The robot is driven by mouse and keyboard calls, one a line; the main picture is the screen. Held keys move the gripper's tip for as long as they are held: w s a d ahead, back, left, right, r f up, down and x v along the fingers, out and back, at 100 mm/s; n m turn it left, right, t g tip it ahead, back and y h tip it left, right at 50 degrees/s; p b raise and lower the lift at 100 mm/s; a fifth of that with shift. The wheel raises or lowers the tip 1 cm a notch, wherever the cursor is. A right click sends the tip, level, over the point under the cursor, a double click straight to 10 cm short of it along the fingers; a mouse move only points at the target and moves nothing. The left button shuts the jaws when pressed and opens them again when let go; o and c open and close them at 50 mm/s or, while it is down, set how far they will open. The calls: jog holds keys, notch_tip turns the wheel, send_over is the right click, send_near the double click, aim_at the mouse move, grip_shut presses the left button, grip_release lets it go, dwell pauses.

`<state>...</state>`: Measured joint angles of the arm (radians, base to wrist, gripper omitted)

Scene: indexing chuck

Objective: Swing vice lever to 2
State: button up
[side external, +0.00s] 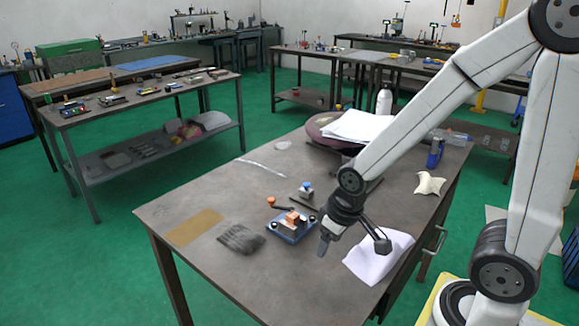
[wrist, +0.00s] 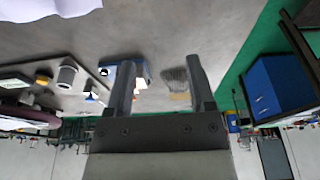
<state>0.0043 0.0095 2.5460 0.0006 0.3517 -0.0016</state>
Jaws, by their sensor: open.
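The vice (side external: 291,230) is a small blue base with an orange-brown block and pale parts on top, standing on the bench. A dark bar with an orange knob (side external: 272,200) sits at its back left and looks like the lever; number marks are too small to read. My gripper (side external: 324,246) points down just right of the vice, apart from it. In the wrist view, my gripper (wrist: 160,62) has its two fingers wide apart with nothing between the tips. There the blue vice (wrist: 117,72) is partly hidden behind the left finger. I cannot pick out the lever there.
A blue-topped grey part (side external: 306,189) stands behind the vice. A dark ribbed pad (side external: 241,239) and a tan sheet (side external: 194,228) lie left; white paper (side external: 378,257) lies right. Papers (side external: 355,126) and a bottle (side external: 384,102) are at the back.

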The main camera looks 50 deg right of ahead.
jog(key=shift+s, duration=0.2)
jog(key=c, duration=0.5)
jog(key=shift+w, duration=0.25)
jog(key=c, duration=0.3)
jog(key=shift+w+r, duration=0.1)
jog(key=shift+w, duration=0.25)
grip_shut()
jog(key=w+d+r+m+h, duration=0.1)
jog(key=w+d+m, duration=0.2)
jog(key=w, duration=1.1)
jog(key=w+d+r+m+h, duration=0.1)
jog(key=w+d+m, duration=0.3)
jog(key=w+d, duration=0.6)
jog(key=w+r, duration=0.1)
jog(key=w, duration=0.3)
jog(key=shift+w+r+t, duration=0.2)
jog(key=shift+t, duration=0.1)
